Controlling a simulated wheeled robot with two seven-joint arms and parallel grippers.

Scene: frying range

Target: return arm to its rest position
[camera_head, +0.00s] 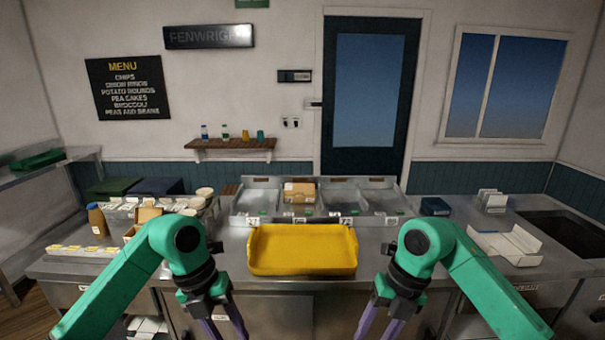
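My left arm comes in from the left, bends at its green elbow and points down. A yellow tray (302,268) lies on the steel counter between the two arms, apart from both grippers, and looks empty.
Behind the tray is a steel fryer unit (262,199) with a brown basket or box (299,193) in one bay. Bottles, boxes and cups crowd the left counter. A white open carton (505,243) lies at right, near a dark sink (575,230).

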